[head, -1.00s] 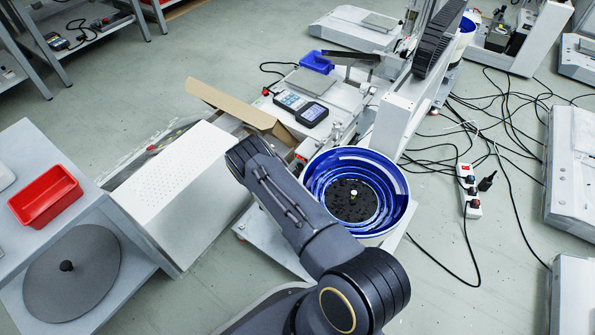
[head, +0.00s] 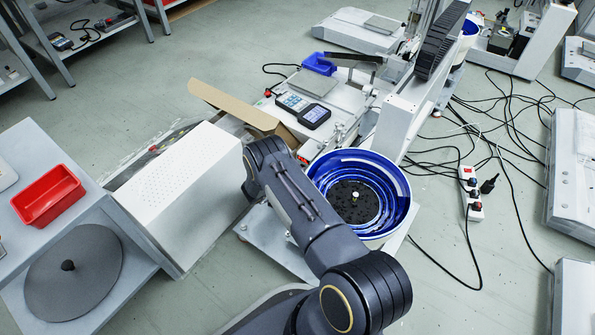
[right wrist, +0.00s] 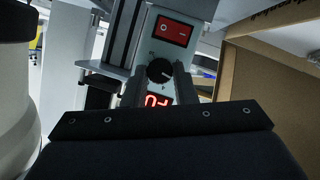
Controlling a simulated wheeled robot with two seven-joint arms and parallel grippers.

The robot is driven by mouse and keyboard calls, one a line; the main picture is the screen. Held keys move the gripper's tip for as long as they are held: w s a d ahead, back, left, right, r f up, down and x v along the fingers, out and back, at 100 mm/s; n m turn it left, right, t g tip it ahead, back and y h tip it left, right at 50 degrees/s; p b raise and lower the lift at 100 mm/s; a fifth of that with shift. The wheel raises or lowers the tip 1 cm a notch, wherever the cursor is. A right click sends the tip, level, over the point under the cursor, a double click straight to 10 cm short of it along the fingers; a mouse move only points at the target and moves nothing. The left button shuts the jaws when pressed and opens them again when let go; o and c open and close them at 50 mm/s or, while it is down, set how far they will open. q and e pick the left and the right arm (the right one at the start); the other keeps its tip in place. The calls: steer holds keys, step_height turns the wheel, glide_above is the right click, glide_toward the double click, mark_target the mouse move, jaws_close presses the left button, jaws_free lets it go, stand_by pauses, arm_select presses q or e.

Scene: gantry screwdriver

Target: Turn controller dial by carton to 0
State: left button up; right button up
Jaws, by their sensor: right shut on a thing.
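The controller (right wrist: 157,47) is a grey box with a red rocker switch (right wrist: 173,30) at its top. Its round black dial (right wrist: 160,71) has a white pointer mark, pointing toward the lower right. Below the dial a red lit display (right wrist: 156,100) shows digits, partly cut off by my gripper body; the first looks like 0. My right gripper (right wrist: 161,78) is shut on the dial, one finger on each side. The open brown carton (right wrist: 270,75) stands to the right of the controller; it also shows in the head view (head: 235,104). The controller and my right fingertips are hidden in the head view.
A blue bowl feeder (head: 398,180) is close beside my right arm. A white perforated cabinet (head: 185,170) stands to its left. A white round body (right wrist: 15,110) is close at the left of the wrist view. Cables (head: 465,235) lie on the floor at right.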

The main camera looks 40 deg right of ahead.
steer(key=n+g+h, duration=0.1)
steer(key=n, duration=0.1)
steer(key=n+g+h, duration=0.1)
steer(key=n, duration=0.2)
steer(key=n+g+h, duration=0.1)
steer(key=n, duration=0.2)
steer(key=shift+w+a+f, duration=0.1)
steer(key=shift+w+f, duration=0.15)
steer(key=shift+f, duration=0.15)
steer(key=shift+n+h, duration=0.3)
steer(key=shift+n, duration=0.1)
steer(key=o, duration=0.7)
